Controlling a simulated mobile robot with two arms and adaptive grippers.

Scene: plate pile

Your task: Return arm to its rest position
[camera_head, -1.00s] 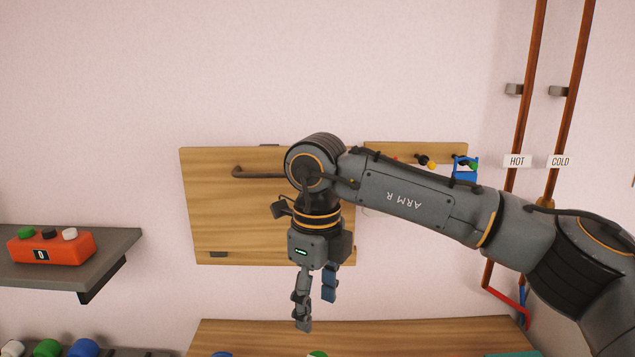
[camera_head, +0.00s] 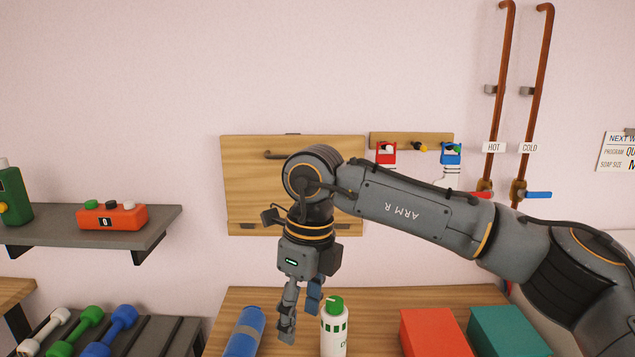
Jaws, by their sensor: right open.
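My right arm reaches in from the right edge, marked "ARM R". My right gripper (camera_head: 300,312) hangs pointing down in front of the wooden wall board, above the wooden table (camera_head: 380,298). Its fingers are open and nothing shows between them. In the picture the fingers sit between a blue cylinder (camera_head: 246,328) and a white bottle with a green cap (camera_head: 334,332). I cannot tell how far the fingers are from either. No plates are in view. My left gripper is not in view.
A red box (camera_head: 432,335) and a teal box (camera_head: 508,334) stand on the table's right. A grey shelf (camera_head: 140,232) at left holds an orange button box (camera_head: 112,216) and a green bottle (camera_head: 14,195). Dumbbells (camera_head: 82,330) lie below. Copper pipes (camera_head: 497,100) run up the wall.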

